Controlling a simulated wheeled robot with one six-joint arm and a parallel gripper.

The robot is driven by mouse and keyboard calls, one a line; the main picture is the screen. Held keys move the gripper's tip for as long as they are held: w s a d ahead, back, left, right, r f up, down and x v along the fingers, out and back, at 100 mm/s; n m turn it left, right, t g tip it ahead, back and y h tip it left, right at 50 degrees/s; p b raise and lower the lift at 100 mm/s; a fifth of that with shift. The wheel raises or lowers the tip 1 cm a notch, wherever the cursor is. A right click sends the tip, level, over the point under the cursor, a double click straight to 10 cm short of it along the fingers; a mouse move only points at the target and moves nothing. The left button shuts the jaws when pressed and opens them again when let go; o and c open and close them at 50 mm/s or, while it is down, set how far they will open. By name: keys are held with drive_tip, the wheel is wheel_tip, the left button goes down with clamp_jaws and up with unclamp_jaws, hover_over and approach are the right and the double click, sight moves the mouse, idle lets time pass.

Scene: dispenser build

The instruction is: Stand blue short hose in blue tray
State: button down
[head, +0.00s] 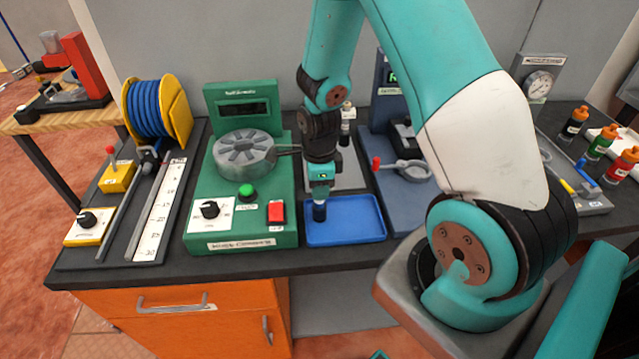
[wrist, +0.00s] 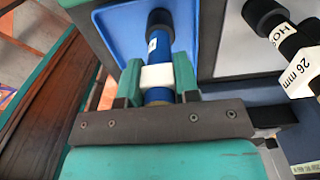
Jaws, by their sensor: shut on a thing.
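The blue short hose (wrist: 159,48) has a dark end cap and a white band. My gripper (wrist: 157,76) is shut on it around the white band. In the head view, my gripper (head: 319,190) points down over the left part of the blue tray (head: 360,228), with the hose (head: 319,212) upright below it. The hose's lower end is over the tray floor; I cannot tell whether it touches. The blue tray (wrist: 112,28) also shows behind the hose in the wrist view. The tray looks otherwise empty.
A green machine (head: 240,243) with knob and buttons stands close left of the tray. A blue-grey station (head: 400,195) with a red-handled ring is to the right. A dark fitting labelled 26 mm (wrist: 300,72) stands on a grey plate behind the tray.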

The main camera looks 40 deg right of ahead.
drive_tip(key=shift+f, duration=0.1)
drive_tip(key=c, duration=0.8)
unclamp_jaws()
drive_tip(key=shift+c, duration=0.2)
wheel_tip(320, 180, up, 12)
drive_tip(key=shift+r+b, duration=0.1)
drive_tip(key=shift+b, duration=0.9)
drive_tip(key=s+a+r+n+y, duration=0.1)
drive_tip(key=s+a+r+n, duration=0.3)
drive_tip(key=a+n, duration=0.3)
drive_tip(key=s+a+r+n+y, duration=0.1)
drive_tip(key=s+a+r+n, duration=0.3)
drive_tip(key=n, duration=1)
drive_tip(key=s+a+r+n+y, duration=0.2)
drive_tip(key=s+a+r+n, duration=0.2)
drive_tip(key=s+a+n, duration=0.5)
drive_tip(key=shift+s+a+n, duration=0.2)
drive_tip(key=shift+a+n, duration=0.1)
drive_tip(key=shift+n, duration=0.7)
